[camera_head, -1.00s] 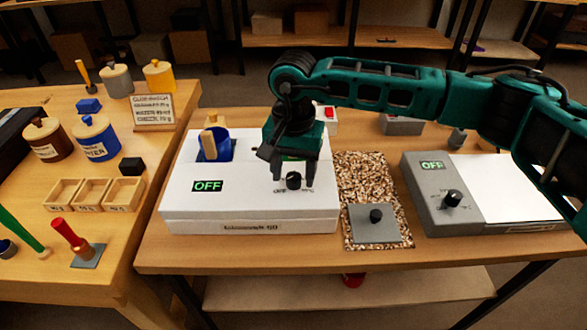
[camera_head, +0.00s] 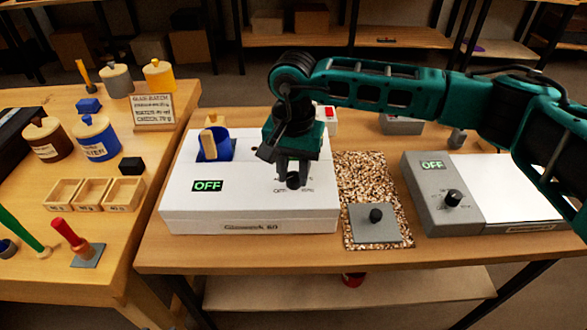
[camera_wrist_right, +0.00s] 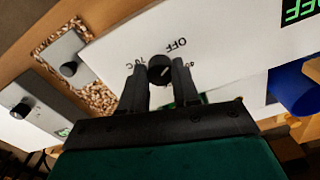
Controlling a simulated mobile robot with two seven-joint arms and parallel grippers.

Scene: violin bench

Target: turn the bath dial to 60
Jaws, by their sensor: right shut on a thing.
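The bath is a white box (camera_head: 250,205) on the right-hand bench, with a green OFF display (camera_head: 207,186). Its black dial (camera_head: 293,180) sits on the top panel and also shows in the right wrist view (camera_wrist_right: 159,68). My right gripper (camera_head: 292,178) reaches down from above with its fingers closed on either side of the dial. In the wrist view the fingers (camera_wrist_right: 160,82) flank the dial, and its light mark points near the printed OFF. My left gripper is not in view.
A blue pot (camera_head: 222,152) sits in the bath's top. To the right are a cork-like mat (camera_head: 362,175), a grey plate with a black knob (camera_head: 375,222) and a grey device (camera_head: 430,195) reading OFF. The left table (camera_head: 60,200) holds jars and trays.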

